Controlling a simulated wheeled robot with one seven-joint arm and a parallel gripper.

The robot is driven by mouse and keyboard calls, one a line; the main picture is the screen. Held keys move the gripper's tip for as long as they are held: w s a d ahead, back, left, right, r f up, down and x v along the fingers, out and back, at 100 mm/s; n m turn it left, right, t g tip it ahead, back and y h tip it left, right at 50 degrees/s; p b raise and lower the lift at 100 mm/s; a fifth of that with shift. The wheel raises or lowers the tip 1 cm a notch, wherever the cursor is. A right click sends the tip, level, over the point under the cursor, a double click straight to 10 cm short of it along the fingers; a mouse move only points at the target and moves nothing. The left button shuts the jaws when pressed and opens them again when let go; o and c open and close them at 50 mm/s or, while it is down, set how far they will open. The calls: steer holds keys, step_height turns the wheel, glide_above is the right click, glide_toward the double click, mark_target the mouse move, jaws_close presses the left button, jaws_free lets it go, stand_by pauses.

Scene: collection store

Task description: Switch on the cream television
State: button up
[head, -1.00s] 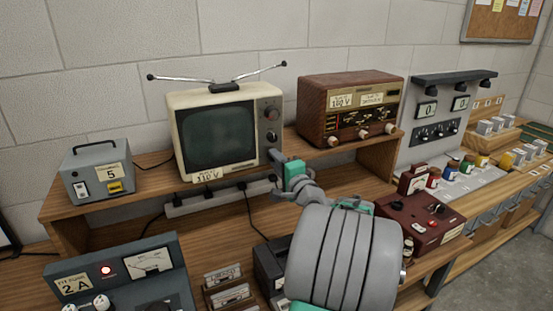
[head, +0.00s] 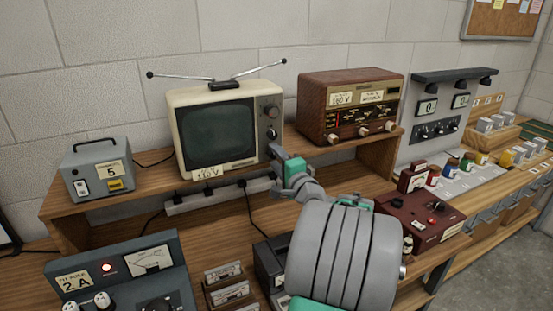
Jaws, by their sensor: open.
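The cream television (head: 174,111) stands on the wooden shelf with its antenna spread. Its screen (head: 218,139) is dark. Its grey control strip on the right carries an upper knob (head: 271,112) and a lower knob (head: 271,134). A paper label reading 110 V (head: 208,172) is at its lower front edge. My gripper (head: 273,149) is at the lower right of the television, just below the lower knob. It is open and holds nothing that I can see. Whether a finger touches the knob cannot be told, and my wrist hides part of the fingers.
A brown radio (head: 350,105) stands to the right on the shelf. A grey box marked 5 (head: 97,172) stands to the left. A power strip (head: 216,199) with plugs lies below the television. A grey 2 A unit (head: 125,272) and a red box (head: 420,222) are lower down.

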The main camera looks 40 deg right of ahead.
steer(key=b+v, duration=0.2)
steer(key=v, duration=0.6)
steer(key=shift+w+f, duration=0.1)
steer(key=w+a+f+n+g+y, duration=0.3)
steer(key=a+f+n, duration=0.3)
steer(key=a, duration=0.5)
steer(key=w+a+f+n+g+y, duration=0.2)
steer(key=a+f+n+g+y, duration=0.25)
steer(key=a, duration=0.65)
steer(key=s+a+f+n+g+h, duration=0.1)
steer(key=s+a+f+n+g, duration=0.2)
steer(key=s+a+n, duration=0.2)
steer(key=s+a+f+n+g+h, duration=0.1)
steer(key=s+a+f+n+g, duration=0.2)
steer(key=s, duration=0.7)
steer(key=a+n, duration=0.2)
steer(key=a, duration=0.2)
steer(key=shift+f+g, duration=0.35)
